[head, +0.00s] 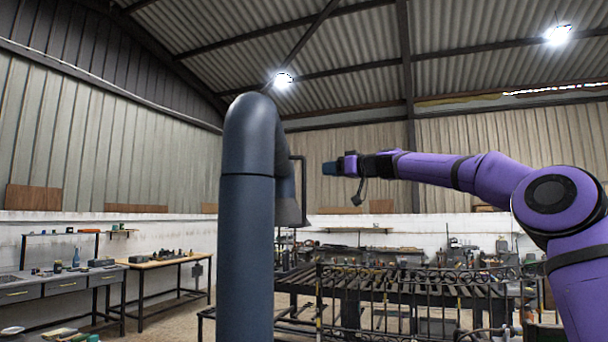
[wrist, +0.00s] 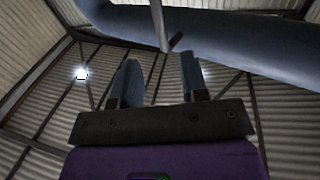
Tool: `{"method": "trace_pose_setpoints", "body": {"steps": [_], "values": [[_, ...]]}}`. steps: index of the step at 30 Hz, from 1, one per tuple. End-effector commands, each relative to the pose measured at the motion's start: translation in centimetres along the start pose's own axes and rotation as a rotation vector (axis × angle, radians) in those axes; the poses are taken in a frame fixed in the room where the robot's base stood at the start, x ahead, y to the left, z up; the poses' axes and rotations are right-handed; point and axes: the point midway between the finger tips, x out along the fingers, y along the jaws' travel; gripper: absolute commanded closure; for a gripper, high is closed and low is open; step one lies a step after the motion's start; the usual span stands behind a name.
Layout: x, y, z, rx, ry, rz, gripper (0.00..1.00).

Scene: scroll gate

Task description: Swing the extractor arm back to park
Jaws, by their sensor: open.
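The extractor arm (head: 247,230) is a thick blue-grey pipe, upright in front of me, that bends over at the top and runs away from me. Its far end drops to a grey flared hood (head: 289,212). A thin dark bar (head: 304,185) hangs beside the hood, probably a handle. My gripper (head: 325,168) is just right of this bar, pointing left, with a small gap in the picture; the depth between them is unclear. In the wrist view my gripper (wrist: 160,78) is open and empty, and the pipe (wrist: 240,45) crosses above and right of the fingers.
A long dark slatted metal table (head: 390,285) with a rail stands behind, below my arm. Workbenches (head: 60,285) with tools line the left wall. The air around my gripper looks clear apart from the pipe and bar.

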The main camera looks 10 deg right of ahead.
Motion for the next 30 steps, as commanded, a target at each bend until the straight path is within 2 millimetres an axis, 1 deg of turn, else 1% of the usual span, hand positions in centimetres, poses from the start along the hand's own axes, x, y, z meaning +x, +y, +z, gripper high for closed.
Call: {"method": "trace_pose_setpoints", "body": {"steps": [5, 24, 30], "values": [[1.0, 0.0, -0.1, 0.001, 0.003, -0.002, 0.59], [7.9, -0.1, 0.0, 0.001, 0.001, -0.003, 0.59], [9.6, 0.0, 0.0, 0.001, 0.002, -0.001, 0.59]]}}
